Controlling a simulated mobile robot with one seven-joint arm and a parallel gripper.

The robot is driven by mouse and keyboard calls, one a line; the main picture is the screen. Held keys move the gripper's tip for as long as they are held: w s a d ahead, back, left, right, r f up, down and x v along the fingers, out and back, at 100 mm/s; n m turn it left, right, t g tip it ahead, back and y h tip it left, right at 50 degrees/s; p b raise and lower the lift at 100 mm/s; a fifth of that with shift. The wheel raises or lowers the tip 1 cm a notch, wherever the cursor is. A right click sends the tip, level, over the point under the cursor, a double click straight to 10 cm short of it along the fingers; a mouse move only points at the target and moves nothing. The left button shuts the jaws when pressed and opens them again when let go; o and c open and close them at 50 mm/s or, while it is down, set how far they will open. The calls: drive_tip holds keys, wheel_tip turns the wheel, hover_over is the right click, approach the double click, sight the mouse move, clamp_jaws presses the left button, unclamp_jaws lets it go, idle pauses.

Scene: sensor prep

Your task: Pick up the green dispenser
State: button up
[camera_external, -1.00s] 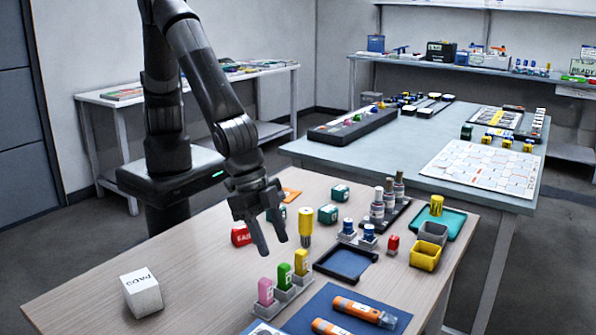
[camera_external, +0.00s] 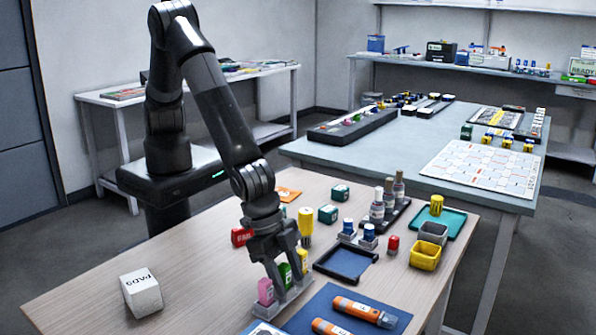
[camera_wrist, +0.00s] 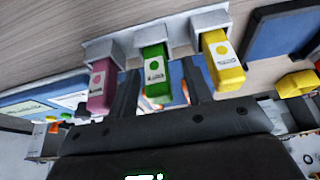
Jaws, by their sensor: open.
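The green dispenser (camera_external: 286,273) stands in the middle slot of a grey three-slot holder (camera_external: 292,295) on the wooden table. In the wrist view the green dispenser (camera_wrist: 156,77) shows between the two fingers of my gripper (camera_wrist: 161,78), with its label facing the camera. My gripper (camera_external: 286,277) is open, and its fingers reach down on either side of the green dispenser. Whether they touch it cannot be told. A pink dispenser (camera_wrist: 101,88) and a yellow dispenser (camera_wrist: 222,62) stand in the outer slots, each close beside a finger.
A dark blue tray (camera_external: 346,263) lies right of the holder, and a blue mat (camera_external: 340,298) with orange tools lies in front.

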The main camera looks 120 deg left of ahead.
drive_tip(key=shift+c, duration=0.2)
clamp_jaws()
idle(0.3)
